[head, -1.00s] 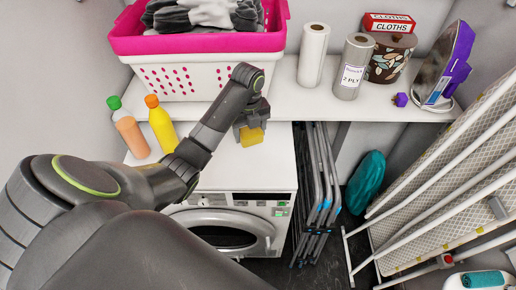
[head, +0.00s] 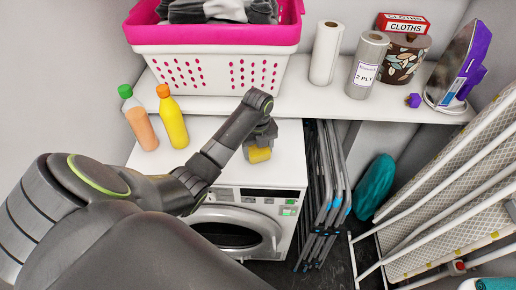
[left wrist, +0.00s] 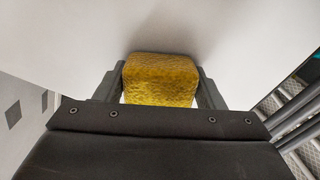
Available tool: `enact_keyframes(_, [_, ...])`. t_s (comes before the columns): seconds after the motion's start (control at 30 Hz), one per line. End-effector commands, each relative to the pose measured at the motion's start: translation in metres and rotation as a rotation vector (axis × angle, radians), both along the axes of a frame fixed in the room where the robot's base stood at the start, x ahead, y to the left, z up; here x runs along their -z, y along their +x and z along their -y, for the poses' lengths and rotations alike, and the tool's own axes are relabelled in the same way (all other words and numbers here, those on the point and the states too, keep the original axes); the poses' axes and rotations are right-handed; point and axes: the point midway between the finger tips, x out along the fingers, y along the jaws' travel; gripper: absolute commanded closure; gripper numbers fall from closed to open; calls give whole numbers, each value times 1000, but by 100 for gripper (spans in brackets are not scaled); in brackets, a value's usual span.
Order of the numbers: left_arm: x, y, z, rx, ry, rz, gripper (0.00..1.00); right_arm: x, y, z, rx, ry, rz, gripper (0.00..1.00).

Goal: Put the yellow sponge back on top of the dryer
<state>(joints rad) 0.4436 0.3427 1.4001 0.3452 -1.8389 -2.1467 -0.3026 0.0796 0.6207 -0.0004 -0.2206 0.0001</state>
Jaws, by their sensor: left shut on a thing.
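The yellow sponge (head: 260,155) is between the fingers of my left gripper (head: 260,145), over the right part of the dryer's white top. In the left wrist view the sponge (left wrist: 160,80) sits squarely between both fingers of the left gripper (left wrist: 160,88), which is shut on it. The dryer (head: 262,203) stands below the shelf, its round door facing front. I cannot tell whether the sponge touches the top. My right gripper is not in view.
An orange-liquid bottle (head: 140,122) and a yellow bottle (head: 172,118) stand on the dryer's back left. The shelf above holds a pink-and-white basket (head: 215,70) and paper rolls (head: 325,55). A folded rack (head: 325,185) stands right of the dryer.

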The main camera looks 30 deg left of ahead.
Motion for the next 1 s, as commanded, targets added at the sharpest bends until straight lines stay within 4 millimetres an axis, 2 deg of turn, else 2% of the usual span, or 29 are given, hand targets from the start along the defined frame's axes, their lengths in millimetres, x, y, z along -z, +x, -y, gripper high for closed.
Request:
enact_keyframes(0.17, [3,0,0,0,-1,-1,66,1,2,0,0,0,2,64])
enact_keyframes(0.2, [3,0,0,0,-1,-1,35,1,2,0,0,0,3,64])
enact_keyframes(0.37, [2,0,0,0,-1,-1,15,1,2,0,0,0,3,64])
enact_keyframes(0.63, [1,0,0,0,0,0,15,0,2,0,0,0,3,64])
enact_keyframes(0.77, [-7,1,0,0,1,2,15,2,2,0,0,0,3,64])
enact_keyframes(0.87, [-23,1,0,0,0,5,15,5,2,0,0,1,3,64])
enact_keyframes(0.97, [-46,2,-1,1,2,8,15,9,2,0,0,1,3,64])
enact_keyframes(1.0, [-58,1,-1,0,1,5,15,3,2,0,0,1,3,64])
